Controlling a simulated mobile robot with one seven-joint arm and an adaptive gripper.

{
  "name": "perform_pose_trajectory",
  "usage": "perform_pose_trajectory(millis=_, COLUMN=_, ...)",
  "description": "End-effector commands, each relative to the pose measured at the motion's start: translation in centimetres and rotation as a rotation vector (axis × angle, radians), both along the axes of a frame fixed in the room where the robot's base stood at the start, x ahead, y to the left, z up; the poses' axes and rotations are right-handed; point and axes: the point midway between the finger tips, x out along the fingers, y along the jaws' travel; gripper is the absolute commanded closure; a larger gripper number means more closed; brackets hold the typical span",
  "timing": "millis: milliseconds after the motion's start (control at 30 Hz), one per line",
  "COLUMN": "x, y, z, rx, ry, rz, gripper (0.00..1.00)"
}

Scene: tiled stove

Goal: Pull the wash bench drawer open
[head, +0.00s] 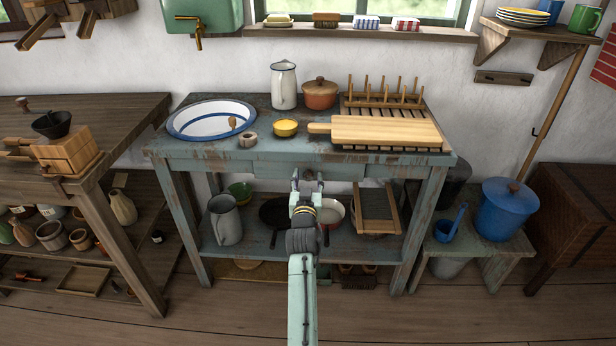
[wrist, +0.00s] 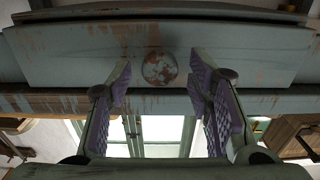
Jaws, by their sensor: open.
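The wash bench (head: 185,152) is a worn blue-grey wooden bench with a lower shelf. Its drawer front (head: 340,172) sits under the top, in the middle, and looks flush with the bench. In the wrist view the drawer front (wrist: 85,55) carries a round, worn knob (wrist: 159,67) with rusty patches. My gripper (head: 308,177) is in front of the drawer. In the wrist view my gripper (wrist: 165,80) is open, with one purple-padded finger on each side of the knob. There is a gap between the knob and each finger.
On the bench top stand a basin (head: 211,120), a white jug (head: 284,86), an orange pot (head: 320,94) and a cutting board (head: 385,130) on a rack. A grey pitcher (head: 225,220) and pans stand on the lower shelf. The floor (head: 240,315) before the bench is clear.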

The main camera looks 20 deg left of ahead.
Motion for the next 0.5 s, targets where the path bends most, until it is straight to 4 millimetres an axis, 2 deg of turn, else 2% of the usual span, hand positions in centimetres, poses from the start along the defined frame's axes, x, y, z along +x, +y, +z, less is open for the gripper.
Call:
perform_pose_trajectory(millis=333, x=0.45, y=0.11, z=-0.05, rx=0.000, ry=0.001, rz=0.000, gripper=0.53)
perform_pose_trajectory(millis=500, x=0.44, y=0.11, z=-0.04, rx=0.000, ry=0.000, rz=0.000, gripper=0.64)
